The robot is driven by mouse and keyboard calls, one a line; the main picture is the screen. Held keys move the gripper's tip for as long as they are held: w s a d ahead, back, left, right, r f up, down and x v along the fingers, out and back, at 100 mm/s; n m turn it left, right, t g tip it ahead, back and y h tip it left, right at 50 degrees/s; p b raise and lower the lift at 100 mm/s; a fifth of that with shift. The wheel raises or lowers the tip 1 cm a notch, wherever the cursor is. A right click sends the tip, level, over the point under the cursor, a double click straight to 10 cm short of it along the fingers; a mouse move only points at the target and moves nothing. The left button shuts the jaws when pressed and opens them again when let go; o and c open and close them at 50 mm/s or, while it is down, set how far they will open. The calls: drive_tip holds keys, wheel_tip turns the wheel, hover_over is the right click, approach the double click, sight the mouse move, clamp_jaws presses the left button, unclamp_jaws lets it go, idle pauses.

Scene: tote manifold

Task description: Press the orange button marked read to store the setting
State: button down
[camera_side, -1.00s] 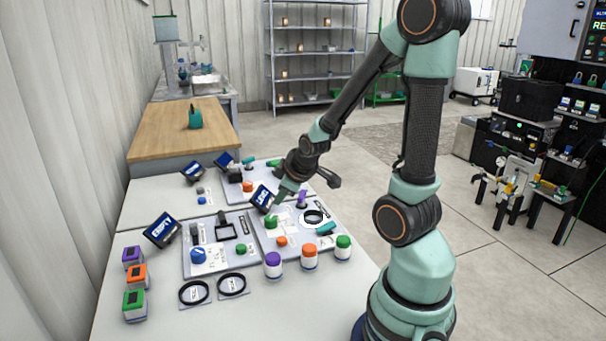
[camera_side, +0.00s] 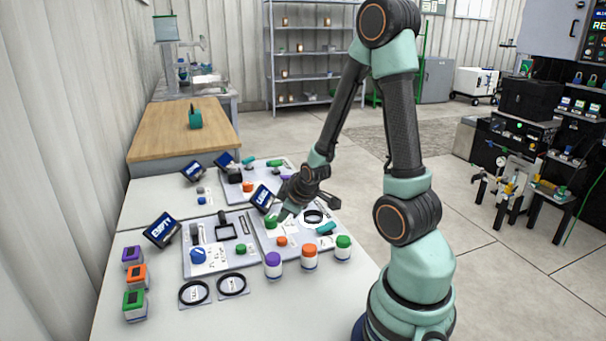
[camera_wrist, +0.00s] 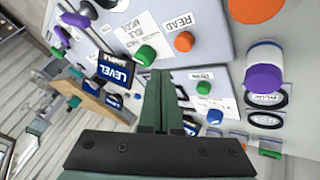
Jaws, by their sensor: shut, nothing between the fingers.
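The orange button (camera_wrist: 184,41) sits beside a label reading READ (camera_wrist: 178,22) on a grey panel in the wrist view. In the side view the small orange button (camera_side: 282,241) is on the near right panel. My gripper (camera_wrist: 160,73) is shut and empty, its tips below and left of the button in the wrist view and apart from it. In the side view my gripper (camera_side: 283,216) hangs over that panel, close to the green knob (camera_side: 270,222).
Purple (camera_side: 273,260), orange (camera_side: 309,252) and green (camera_side: 343,243) topped jars stand along the panel's front edge. A second panel with a blue knob (camera_side: 198,256) lies to the left. Black rings (camera_side: 194,291) lie in front. The table's near front is clear.

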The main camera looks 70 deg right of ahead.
sight(284, 240)
drive_tip(key=shift+f, duration=1.75)
drive_tip(key=shift+f, duration=0.2)
idle(0.6)
drive_tip(key=shift+f, duration=0.25)
drive_tip(key=shift+f, duration=0.45)
idle(0.8)
drive_tip(key=shift+d+r, duration=0.1)
drive_tip(key=shift+r, duration=0.8)
drive_tip(key=shift+r, duration=0.1)
drive_tip(key=shift+r, duration=2.4)
